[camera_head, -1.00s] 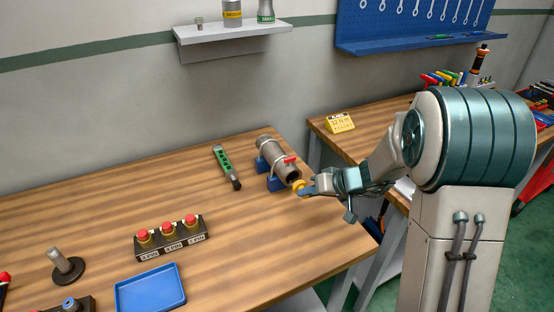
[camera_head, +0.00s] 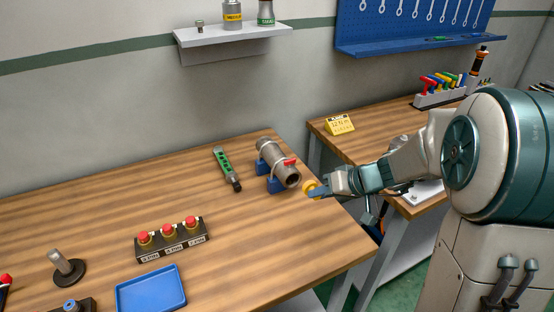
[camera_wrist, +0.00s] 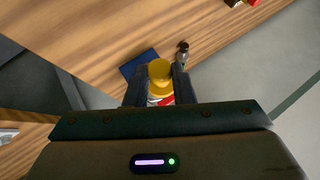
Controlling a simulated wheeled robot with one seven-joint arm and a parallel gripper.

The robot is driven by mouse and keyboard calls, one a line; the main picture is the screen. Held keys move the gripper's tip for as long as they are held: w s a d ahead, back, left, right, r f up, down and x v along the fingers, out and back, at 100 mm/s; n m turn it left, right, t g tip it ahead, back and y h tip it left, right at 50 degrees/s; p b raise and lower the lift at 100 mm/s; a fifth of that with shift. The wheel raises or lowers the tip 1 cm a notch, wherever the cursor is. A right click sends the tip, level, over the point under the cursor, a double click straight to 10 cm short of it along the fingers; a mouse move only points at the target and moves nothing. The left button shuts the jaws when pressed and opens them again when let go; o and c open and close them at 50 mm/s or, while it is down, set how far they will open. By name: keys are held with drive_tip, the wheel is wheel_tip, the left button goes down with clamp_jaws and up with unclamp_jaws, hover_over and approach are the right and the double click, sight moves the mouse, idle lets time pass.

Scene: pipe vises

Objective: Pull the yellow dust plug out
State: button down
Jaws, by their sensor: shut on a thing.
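The yellow dust plug (camera_head: 310,187) is held at the tip of my gripper (camera_head: 318,191), to the right of the pipe's near end and apart from it. The grey pipe (camera_head: 272,156) lies in blue vise blocks (camera_head: 278,185) on the bench, with a red handle (camera_head: 290,162) on it. Its near end shows a dark open mouth. In the wrist view the yellow plug (camera_wrist: 160,72) sits between the two dark fingers of my gripper (camera_wrist: 160,80), with a blue block (camera_wrist: 139,64) behind it.
A green tool (camera_head: 226,168) lies left of the pipe. A box with red buttons (camera_head: 171,238) and a blue tray (camera_head: 150,290) are nearer the front left. A second bench with a yellow sign (camera_head: 340,124) stands right. The bench's front right is clear.

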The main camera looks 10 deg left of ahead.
drive_tip(key=shift+r+m+g+h+p, duration=0.2)
drive_tip(key=shift+g+h+p, duration=0.75)
drive_tip(key=shift+p, duration=2.55)
drive_tip(key=shift+f+m+g+h+p, duration=0.1)
drive_tip(key=shift+m+g+h+p, duration=0.6)
drive_tip(key=shift+p, duration=2.75)
drive_tip(key=g+h, duration=0.2)
drive_tip(key=g, duration=0.1)
drive_tip(key=m+g+h, duration=0.1)
drive_tip(key=g+h, duration=0.1)
drive_tip(key=g, duration=0.2)
drive_tip(key=m+g+h+p, duration=0.1)
drive_tip(key=g+h, duration=0.1)
drive_tip(key=g, duration=0.1)
drive_tip(key=shift+g, duration=0.25)
drive_tip(key=shift+d, duration=0.1)
